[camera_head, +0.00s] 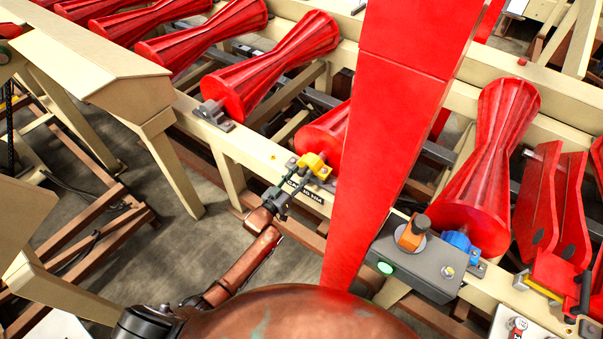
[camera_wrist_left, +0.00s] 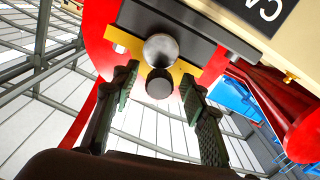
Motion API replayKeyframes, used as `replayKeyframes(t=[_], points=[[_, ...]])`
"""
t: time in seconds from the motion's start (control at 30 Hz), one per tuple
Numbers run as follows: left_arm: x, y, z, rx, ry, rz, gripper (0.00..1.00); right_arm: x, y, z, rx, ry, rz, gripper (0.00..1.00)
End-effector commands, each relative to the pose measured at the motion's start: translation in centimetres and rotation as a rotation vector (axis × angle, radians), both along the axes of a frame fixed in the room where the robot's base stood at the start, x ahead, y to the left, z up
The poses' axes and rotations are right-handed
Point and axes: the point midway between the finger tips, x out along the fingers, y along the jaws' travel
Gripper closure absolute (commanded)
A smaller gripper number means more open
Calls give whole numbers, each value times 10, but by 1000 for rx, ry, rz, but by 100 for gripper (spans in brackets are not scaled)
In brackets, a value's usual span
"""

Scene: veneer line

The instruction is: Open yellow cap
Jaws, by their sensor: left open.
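The yellow cap (camera_head: 312,163) sits on a bearing block at the near end of a red roller, on the cream rail. My left gripper (camera_head: 290,184) reaches up to it from below left, with its fingers just short of the cap. In the left wrist view the yellow cap (camera_wrist_left: 186,71) is a flat yellow strip behind a round grey knob (camera_wrist_left: 161,48) and a darker round end. My left gripper (camera_wrist_left: 160,86) is open there, with one green-padded finger on each side of the darker end. I cannot tell whether they touch. My right gripper is not in view.
A wide red beam (camera_head: 392,130) stands right of the cap and hides part of its roller (camera_head: 322,135). A grey control box (camera_head: 415,262) with an orange knob and green button is farther right, next to a blue cap (camera_head: 457,240). A black label (camera_head: 305,190) is below the yellow cap.

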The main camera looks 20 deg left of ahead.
Motion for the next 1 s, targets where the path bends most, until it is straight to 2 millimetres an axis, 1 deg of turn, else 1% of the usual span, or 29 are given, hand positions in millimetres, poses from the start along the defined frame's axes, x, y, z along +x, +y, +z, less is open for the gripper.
replayKeyframes(t=[0.03, 0.13, 0.4, 0.9, 1.0], points=[[4, -2, 0, 0, 0, 0, 60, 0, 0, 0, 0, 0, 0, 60], [8, -3, 0, -1, 0, 0, 60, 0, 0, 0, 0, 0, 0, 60], [9, -4, 0, -1, 0, 0, 61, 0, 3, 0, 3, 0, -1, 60], [9, -3, 0, -1, 1, 1, 95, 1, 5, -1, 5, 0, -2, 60], [9, -3, 0, -1, 1, 1, 100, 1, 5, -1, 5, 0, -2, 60]])
